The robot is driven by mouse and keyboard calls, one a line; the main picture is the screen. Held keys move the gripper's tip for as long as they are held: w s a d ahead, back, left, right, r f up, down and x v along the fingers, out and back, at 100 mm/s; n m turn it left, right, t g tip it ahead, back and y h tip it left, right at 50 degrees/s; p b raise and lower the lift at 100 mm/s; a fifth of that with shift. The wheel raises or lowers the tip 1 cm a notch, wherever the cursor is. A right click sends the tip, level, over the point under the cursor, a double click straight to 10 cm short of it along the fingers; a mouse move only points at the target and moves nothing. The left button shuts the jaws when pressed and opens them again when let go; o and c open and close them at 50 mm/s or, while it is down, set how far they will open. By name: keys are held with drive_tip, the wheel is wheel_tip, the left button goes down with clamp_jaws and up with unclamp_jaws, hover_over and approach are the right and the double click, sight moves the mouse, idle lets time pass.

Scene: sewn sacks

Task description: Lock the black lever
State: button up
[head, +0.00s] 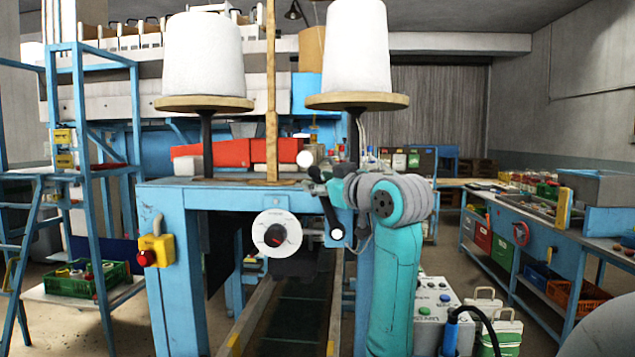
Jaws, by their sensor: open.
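The black lever (329,213) is on the front of the blue machine frame, right of the white dial. It slants from a pale round hub (337,234) at its lower end up and to the left. My gripper (314,186), at the end of my teal and grey arm, is close to the lever's upper end. It is open, but small and dark in the head view. I cannot tell whether its fingers touch the lever or are around it. The lever's upper end is partly hidden by the gripper.
The blue frame (178,260) carries a white dial (277,233) and a yellow box with a red button (157,250). Two white thread cones (203,55) stand above. A control box (437,300) is right of my arm. A conveyor (285,310) runs below; a workbench is at right.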

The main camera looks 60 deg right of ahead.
drive_tip(key=shift+w+d, duration=0.35)
drive_tip(key=shift+w, duration=0.25)
clamp_jaws()
